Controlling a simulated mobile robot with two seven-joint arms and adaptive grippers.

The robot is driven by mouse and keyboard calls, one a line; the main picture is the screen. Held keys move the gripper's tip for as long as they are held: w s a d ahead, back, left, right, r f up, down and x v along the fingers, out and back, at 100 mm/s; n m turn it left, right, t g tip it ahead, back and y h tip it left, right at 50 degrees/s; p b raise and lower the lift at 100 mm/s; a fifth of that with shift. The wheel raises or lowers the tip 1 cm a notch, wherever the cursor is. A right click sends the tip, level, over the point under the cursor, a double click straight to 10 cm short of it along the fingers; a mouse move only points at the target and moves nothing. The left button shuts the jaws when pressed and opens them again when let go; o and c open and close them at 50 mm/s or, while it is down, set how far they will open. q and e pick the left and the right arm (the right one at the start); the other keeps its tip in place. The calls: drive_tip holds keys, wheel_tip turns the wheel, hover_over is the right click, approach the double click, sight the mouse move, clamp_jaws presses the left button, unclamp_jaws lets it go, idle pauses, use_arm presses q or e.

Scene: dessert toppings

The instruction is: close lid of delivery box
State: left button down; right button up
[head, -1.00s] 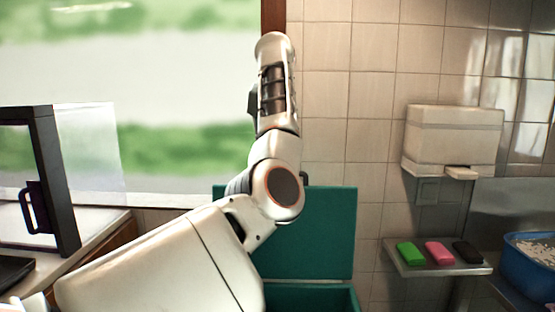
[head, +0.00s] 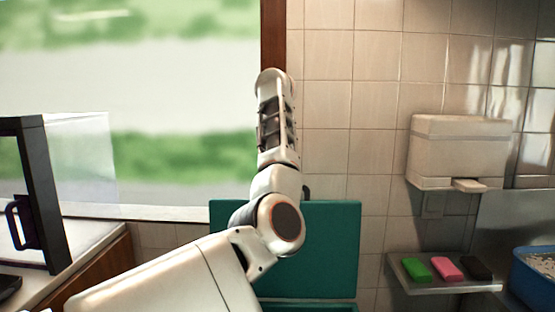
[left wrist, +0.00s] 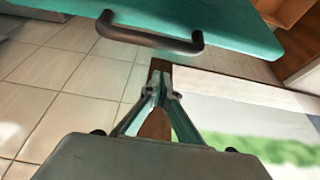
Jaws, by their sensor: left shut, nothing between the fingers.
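The delivery box is teal, and only a strip of its body (head: 330,307) shows at the bottom of the head view. Its lid (head: 335,240) stands open and upright against the tiled wall, partly hidden by my left arm. A dark handle (head: 307,191) shows at the lid's top edge. In the left wrist view the teal lid (left wrist: 225,18) crosses the top, with its dark bar handle (left wrist: 150,38) just beyond my fingertips. My left gripper (left wrist: 160,75) is shut and empty, apart from the handle in that picture. My right gripper is in neither view.
A shelf (head: 430,286) at the right holds a green block (head: 417,269), a pink block (head: 447,268) and a dark block (head: 477,267). A dispenser (head: 460,150) hangs above it. A blue tub (head: 533,280) is at the far right. A black-framed case (head: 48,195) stands on the left counter.

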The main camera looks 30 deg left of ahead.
use_arm(q)
drive_tip(key=shift+s+d+r, duration=0.1)
drive_tip(key=shift+s+d, duration=0.45)
drive_tip(key=shift+s, duration=0.25)
drive_tip(key=shift+s+d+r, duration=0.1)
drive_tip(key=shift+s+d, duration=0.45)
drive_tip(key=shift+s, duration=0.2)
drive_tip(key=shift+s+f, duration=0.1)
drive_tip(key=shift+f, duration=0.05)
